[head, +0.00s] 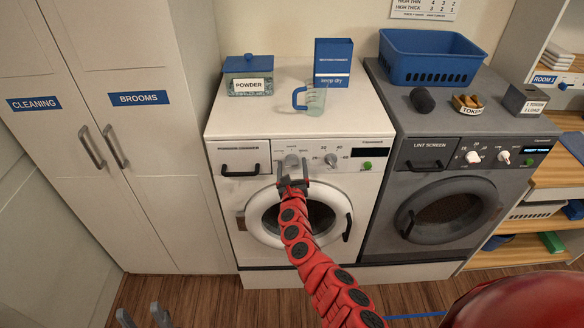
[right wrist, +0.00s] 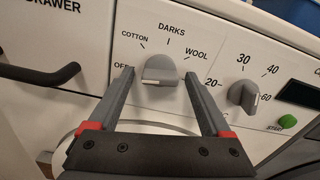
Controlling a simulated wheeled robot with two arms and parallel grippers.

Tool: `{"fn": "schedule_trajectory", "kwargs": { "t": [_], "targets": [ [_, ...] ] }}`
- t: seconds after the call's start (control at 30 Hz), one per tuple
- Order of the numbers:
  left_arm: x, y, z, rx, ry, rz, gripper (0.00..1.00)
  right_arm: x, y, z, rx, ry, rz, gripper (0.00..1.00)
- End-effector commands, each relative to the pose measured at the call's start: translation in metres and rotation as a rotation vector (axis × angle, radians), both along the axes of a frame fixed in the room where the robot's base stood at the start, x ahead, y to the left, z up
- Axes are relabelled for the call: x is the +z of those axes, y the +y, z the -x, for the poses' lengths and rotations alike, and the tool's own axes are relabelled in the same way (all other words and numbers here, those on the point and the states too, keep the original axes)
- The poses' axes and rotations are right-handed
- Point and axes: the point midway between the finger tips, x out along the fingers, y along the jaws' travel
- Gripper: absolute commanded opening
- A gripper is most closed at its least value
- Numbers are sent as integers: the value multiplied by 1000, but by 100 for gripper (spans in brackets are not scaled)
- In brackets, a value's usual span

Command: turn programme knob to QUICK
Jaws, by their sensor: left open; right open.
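The programme knob (right wrist: 160,72) is a grey knob on the white washer's panel, with OFF, COTTON, DARKS and WOOL printed around it. A light band shows low on its left, near the OFF side; its exact setting is hard to tell. No QUICK label can be read. In the head view the knob (head: 291,160) is just beyond my right gripper (head: 292,184). In the right wrist view the open fingers of that gripper (right wrist: 157,98) stand on either side of the knob, apart from it. My left gripper (head: 143,316) is open and empty at the bottom left.
A temperature knob (right wrist: 242,95) and green START button (right wrist: 301,122) are to the right. A drawer handle (right wrist: 50,78) is to the left. On the washer (head: 275,119) stand a powder box (head: 247,66), a glass jug (head: 315,100) and a blue carton (head: 333,55). A grey dryer (head: 447,145) adjoins it.

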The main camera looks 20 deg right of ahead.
Motion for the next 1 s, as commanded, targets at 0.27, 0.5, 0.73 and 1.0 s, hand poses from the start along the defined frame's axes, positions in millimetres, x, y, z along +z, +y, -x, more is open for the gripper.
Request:
{"fn": "schedule_trajectory", "kwargs": {
  "t": [0.27,0.5,0.73,1.0],
  "targets": [
    [0,0,0,0,0,0,50,0,0,0,0,0,0,41],
    [0,0,0,0,0,0,50,0,0,0,0,-1,-1,0],
    [-1,0,0,0,0,0,50,0,1,0,0,-6,-17,0],
    [-9,0,0,0,0,0,50,-2,1,0,1,-40,-136,0]
  ]
}}
